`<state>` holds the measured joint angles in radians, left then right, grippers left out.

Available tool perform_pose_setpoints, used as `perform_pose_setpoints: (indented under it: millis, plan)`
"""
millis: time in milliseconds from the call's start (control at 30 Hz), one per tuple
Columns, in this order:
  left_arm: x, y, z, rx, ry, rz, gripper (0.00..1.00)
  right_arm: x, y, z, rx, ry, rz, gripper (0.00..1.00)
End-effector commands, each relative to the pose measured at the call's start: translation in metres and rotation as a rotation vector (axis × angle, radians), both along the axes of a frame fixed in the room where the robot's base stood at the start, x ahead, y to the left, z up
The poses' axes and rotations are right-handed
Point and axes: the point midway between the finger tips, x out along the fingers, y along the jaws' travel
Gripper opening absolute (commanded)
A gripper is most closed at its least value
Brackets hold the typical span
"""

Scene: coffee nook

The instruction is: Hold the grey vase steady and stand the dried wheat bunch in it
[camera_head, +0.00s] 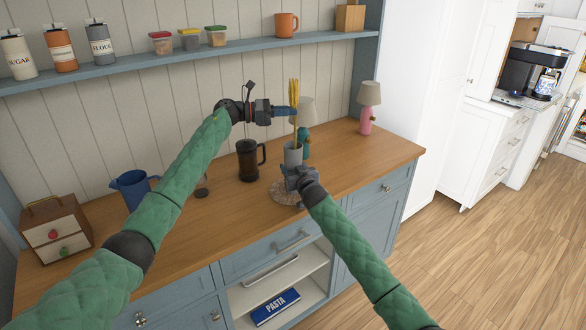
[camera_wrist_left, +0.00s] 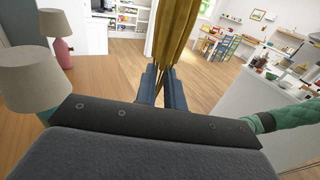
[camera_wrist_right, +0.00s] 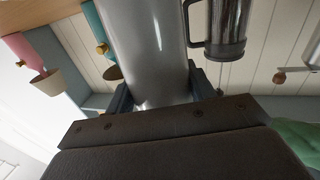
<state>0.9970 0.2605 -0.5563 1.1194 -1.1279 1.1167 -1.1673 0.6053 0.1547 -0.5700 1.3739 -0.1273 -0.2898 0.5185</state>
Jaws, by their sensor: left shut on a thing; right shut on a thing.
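The grey vase (camera_head: 293,153) stands upright on a round woven mat (camera_head: 283,193) on the counter. My right gripper (camera_head: 294,172) is shut on the vase low on its body; the vase (camera_wrist_right: 145,45) fills the middle of the right wrist view. My left gripper (camera_head: 291,110) is above the vase and shut on the dried wheat bunch (camera_head: 294,95). The yellow wheat bunch is upright, with its lower end at or just over the vase mouth; I cannot tell whether it is inside. The bunch also shows between the fingers in the left wrist view (camera_wrist_left: 174,40).
A dark French press (camera_head: 247,160) stands left of the vase. A teal lamp (camera_head: 304,140) is close behind it, and a pink lamp (camera_head: 367,110) is at the right.

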Motion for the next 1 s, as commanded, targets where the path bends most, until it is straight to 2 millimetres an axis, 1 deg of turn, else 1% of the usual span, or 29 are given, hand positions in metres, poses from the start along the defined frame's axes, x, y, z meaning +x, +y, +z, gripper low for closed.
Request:
perform_pose_setpoints:
  millis: [100, 133, 233, 267, 533, 667, 767, 1000]
  plan:
    - [0.000, 0.000, 0.000, 0.000, 0.000, 0.000, 0.00, 0.000, 0.000, 0.000, 0.000, 0.000, 0.000, 0.26]
    - [0.000, 0.000, 0.000, 0.000, 0.000, 0.000, 0.14, 0.000, 0.000, 0.000, 0.000, 0.000, 0.000, 0.26]
    - [0.000, 0.000, 0.000, 0.000, 0.000, 0.000, 0.34, 0.000, 0.000, 0.000, 0.000, 0.000, 0.000, 0.26]
    - [0.000, 0.000, 0.000, 0.000, 0.000, 0.000, 0.36, 0.000, 0.000, 0.000, 0.000, 0.000, 0.000, 0.26]
    - [0.000, 0.001, 0.000, 0.000, 0.000, 0.000, 0.36, 0.000, 0.000, 0.000, 0.000, 0.000, 0.000, 0.26]
    - [-0.001, 0.008, 0.000, 0.000, 0.000, 0.001, 0.36, 0.000, 0.000, 0.000, 0.000, 0.000, 0.000, 0.26]
    - [-0.002, 0.022, 0.000, 0.000, 0.001, 0.002, 0.36, 0.000, 0.000, 0.000, 0.000, 0.000, 0.000, 0.26]
    - [-0.007, 0.067, 0.001, 0.000, 0.000, 0.002, 0.36, 0.000, 0.000, 0.000, 0.000, 0.000, 0.000, 0.26]
